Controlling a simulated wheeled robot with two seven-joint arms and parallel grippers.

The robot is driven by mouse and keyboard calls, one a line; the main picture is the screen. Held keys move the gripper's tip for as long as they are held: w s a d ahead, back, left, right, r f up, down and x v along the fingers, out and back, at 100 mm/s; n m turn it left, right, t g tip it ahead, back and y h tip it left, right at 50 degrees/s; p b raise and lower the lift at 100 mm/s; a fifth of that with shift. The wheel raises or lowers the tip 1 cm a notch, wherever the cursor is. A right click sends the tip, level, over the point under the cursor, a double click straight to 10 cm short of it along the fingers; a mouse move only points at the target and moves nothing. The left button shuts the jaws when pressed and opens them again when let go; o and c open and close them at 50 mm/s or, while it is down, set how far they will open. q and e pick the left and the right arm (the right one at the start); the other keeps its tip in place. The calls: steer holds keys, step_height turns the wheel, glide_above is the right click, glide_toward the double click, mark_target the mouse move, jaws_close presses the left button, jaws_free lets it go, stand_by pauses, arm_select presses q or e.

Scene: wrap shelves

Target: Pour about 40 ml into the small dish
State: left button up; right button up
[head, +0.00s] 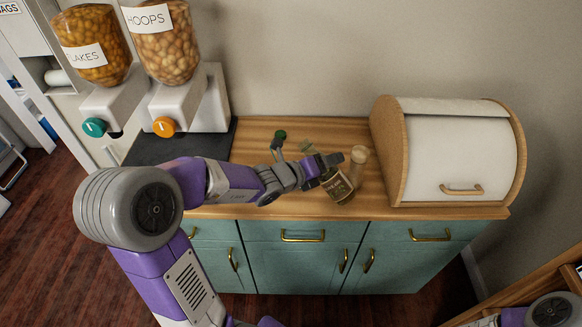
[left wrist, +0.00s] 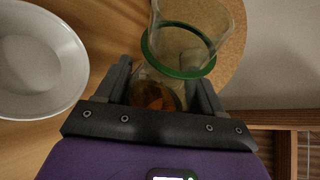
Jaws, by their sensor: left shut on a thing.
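My left gripper (head: 322,166) is over the wooden counter, shut on a glass bottle with a dark label (head: 338,187). The bottle leans, and the gripper hides part of it. In the left wrist view, the bottle (left wrist: 155,95) with amber contents shows between the fingers. Clear glass with a green ring (left wrist: 180,70) shows just beyond them; I cannot tell whether it belongs to the bottle. A white dish (left wrist: 38,60) lies on the wood to the left there, apart from the fingers. I cannot make out the dish in the head view. My right gripper is not in view.
A bread box (head: 460,150) stands right of the bottle. A pale-topped jar (head: 358,160) is close behind it. A small green-topped thing (head: 280,135) is behind my arm. Cereal dispensers (head: 190,100) stand at left. The counter front (head: 400,212) drops to teal cabinets.

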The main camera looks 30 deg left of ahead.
arm_select(q)
steer(key=shift+d+f+n+h, duration=0.2)
steer(key=shift+f+n+h, duration=0.2)
steer(key=shift+f+n, duration=0.35)
steer(key=shift+d+f+n+h, duration=0.15)
steer(key=shift+f+n+h, duration=0.25)
steer(key=shift+f+n, duration=0.25)
steer(key=shift+f, duration=0.1)
steer(key=shift+d+r+p, duration=0.1)
steer(key=shift+r+p, duration=0.3)
steer(key=shift+r, duration=0.05)
steer(key=shift+r+n+t+h+p, duration=0.2)
steer(key=shift+n+t+h+p, duration=0.1)
steer(key=shift+n+t+p, duration=0.15)
steer(key=shift+r+n+p, duration=0.2)
steer(key=shift+n+p, duration=0.05)
steer(key=shift+p, duration=0.15)
steer(key=shift+n+h+p, duration=0.3)
steer(key=shift+n+p, duration=0.2)
steer(key=shift+s+d, duration=0.1)
steer(key=shift+d, duration=0.15)
